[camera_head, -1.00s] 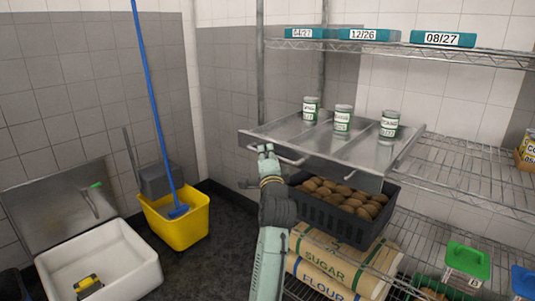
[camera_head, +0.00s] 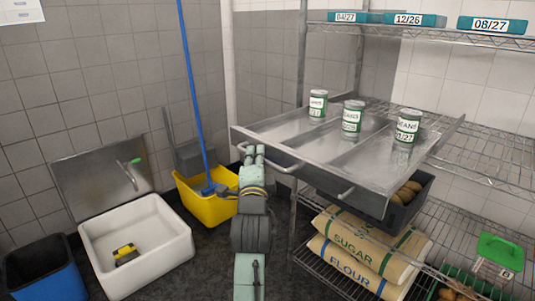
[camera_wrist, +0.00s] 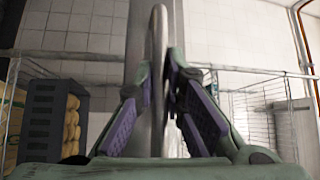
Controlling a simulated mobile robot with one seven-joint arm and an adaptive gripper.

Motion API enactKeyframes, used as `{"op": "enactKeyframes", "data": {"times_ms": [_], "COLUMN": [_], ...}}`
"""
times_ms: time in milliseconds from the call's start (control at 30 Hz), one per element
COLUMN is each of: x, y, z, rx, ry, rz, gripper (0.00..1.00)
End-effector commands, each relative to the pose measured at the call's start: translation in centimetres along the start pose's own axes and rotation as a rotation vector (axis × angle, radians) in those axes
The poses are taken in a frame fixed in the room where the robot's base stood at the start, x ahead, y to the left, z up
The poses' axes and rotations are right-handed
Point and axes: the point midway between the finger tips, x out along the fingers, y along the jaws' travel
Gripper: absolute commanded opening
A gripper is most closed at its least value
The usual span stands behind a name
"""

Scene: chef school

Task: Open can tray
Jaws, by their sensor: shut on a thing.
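The can tray (camera_head: 290,140) is a metal tray with lanes, pulled out over the front of the wire shelf. Three labelled cans stand on it: one at the left (camera_head: 318,104), one in the middle (camera_head: 353,117) and one at the right (camera_head: 408,126). A curved metal handle (camera_head: 285,167) is on its front left, and another handle (camera_head: 347,193) is further right. My gripper (camera_head: 254,156) is at the left end of the left handle. In the wrist view my gripper (camera_wrist: 160,100) is closed around the upright-looking metal bar of the handle (camera_wrist: 159,60).
A black crate of potatoes (camera_head: 400,205) sits below the tray, above sugar (camera_head: 352,243) and flour (camera_head: 345,268) sacks. A yellow mop bucket (camera_head: 215,206), white sink (camera_head: 140,245) and blue bin (camera_head: 45,270) stand at left. Dark floor lies between them and the shelf.

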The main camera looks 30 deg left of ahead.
Motion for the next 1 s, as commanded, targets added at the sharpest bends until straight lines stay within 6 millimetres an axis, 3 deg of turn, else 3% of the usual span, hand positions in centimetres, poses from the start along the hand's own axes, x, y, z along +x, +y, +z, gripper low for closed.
{"op": "enactKeyframes", "data": {"times_ms": [533, 567, 600, 867, 1000], "x": [-0.64, -0.64, -0.63, -0.63, -0.63], "y": [-0.09, -0.09, -0.09, -0.14, -0.15], "z": [0.6, 0.6, 0.6, 0.63, 0.64], "rx": [-0.003, -0.003, -0.003, -0.002, -0.001], "ry": [0.002, 0.001, 0.001, 0.001, 0.0], "rz": [0.003, 0.003, 0.003, 0.002, 0.001], "gripper": [0.0, 0.12, 0.14, 0.31, 0.31]}}
